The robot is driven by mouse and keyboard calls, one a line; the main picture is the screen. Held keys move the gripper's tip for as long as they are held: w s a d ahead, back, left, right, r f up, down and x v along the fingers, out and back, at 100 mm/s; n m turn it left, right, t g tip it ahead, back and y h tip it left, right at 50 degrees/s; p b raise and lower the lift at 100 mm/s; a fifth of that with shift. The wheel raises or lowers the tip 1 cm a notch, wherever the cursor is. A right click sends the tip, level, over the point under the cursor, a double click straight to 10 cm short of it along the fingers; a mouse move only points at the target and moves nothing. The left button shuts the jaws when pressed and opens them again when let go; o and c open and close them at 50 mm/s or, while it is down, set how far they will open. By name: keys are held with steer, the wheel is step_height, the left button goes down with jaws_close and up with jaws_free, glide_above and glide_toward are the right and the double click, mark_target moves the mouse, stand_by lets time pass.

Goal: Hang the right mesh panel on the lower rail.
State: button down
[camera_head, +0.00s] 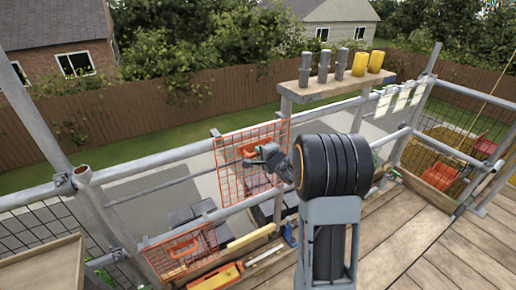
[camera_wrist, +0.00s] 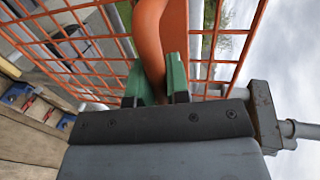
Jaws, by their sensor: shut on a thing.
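An orange mesh panel (camera_head: 229,180) stands roughly upright in front of my arm, between the upper rail (camera_head: 160,158) and the lower rail (camera_head: 232,208). My gripper (camera_head: 258,157) is shut on this panel's orange handle. In the wrist view, the green fingertips (camera_wrist: 160,78) close on both sides of the handle (camera_wrist: 150,35), with the mesh (camera_wrist: 75,35) behind. The panel's top edge is near the upper rail and its bottom edge near the lower rail; I cannot tell whether they touch. A second orange mesh panel (camera_head: 205,239) is at the lower rail, further left.
A plank shelf (camera_head: 325,88) with grey and yellow cylinders stands at the back right. White pieces (camera_head: 402,96) hang on the rail beside it. An orange-yellow toolbox (camera_head: 216,277) lies below the lower rail. The wooden deck (camera_head: 440,250) at right is mostly clear.

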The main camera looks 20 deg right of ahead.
steer(key=shift+s+d+p, duration=0.15)
steer(key=shift+s+p, duration=0.2)
steer(key=shift+s, duration=0.95)
steer(key=shift+s+d+p, duration=0.15)
steer(key=shift+s+p, duration=0.2)
steer(key=shift+s, duration=0.9)
